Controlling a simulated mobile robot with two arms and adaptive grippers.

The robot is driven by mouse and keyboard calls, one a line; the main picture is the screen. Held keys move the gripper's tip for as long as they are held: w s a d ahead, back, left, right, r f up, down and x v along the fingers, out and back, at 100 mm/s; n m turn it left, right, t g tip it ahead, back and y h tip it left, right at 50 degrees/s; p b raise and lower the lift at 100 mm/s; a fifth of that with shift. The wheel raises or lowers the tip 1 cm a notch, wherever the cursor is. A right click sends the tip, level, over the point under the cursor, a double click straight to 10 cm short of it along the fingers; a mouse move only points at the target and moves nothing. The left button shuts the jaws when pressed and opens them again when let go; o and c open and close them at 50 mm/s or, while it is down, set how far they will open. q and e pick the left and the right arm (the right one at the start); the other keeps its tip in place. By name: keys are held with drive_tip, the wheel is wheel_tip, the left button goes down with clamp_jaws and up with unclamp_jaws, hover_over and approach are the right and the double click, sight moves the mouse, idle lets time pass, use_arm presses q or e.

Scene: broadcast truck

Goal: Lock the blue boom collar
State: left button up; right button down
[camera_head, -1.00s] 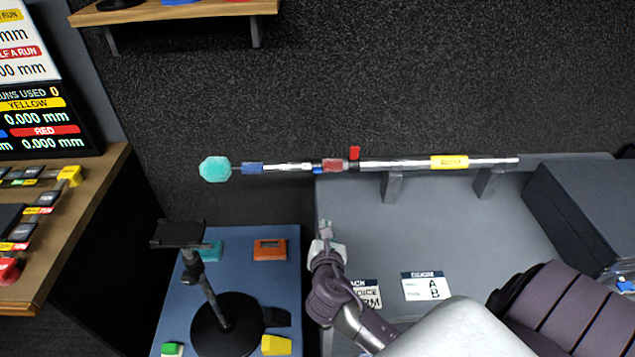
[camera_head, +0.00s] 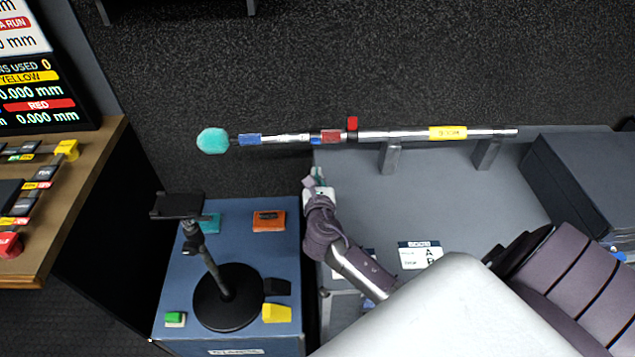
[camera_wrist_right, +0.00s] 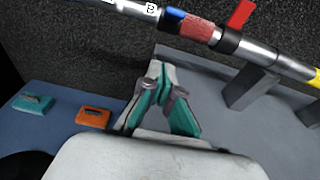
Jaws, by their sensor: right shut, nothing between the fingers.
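The silver boom pole (camera_head: 390,136) lies across the picture, with a teal fuzzy ball (camera_head: 213,140) at its left end. A blue band (camera_head: 250,139) sits beside the ball. Further right, a small blue piece (camera_head: 316,141) shows next to a red band (camera_head: 332,136). A red tab (camera_head: 352,124) stands up beyond it. In the right wrist view the blue piece (camera_wrist_right: 176,14) touches the red band (camera_wrist_right: 199,28). My right gripper (camera_head: 314,178) is shut and empty, below the pole and apart from it; its fingertips (camera_wrist_right: 156,72) meet in the wrist view. My left gripper is out of view.
Two grey supports (camera_head: 390,158) hold the pole above the grey top (camera_head: 440,190). A black stand (camera_head: 228,295) is on the blue table (camera_head: 240,215) at the left, near an orange block (camera_head: 269,220). A dark box (camera_head: 590,175) is at the right.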

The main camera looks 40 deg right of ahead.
sight(315, 141)
drive_tip(key=w+d+r+p, duration=0.2)
drive_tip(key=w+d+r, duration=0.1)
drive_tip(key=w, duration=0.1)
drive_tip(key=shift+w, duration=0.3)
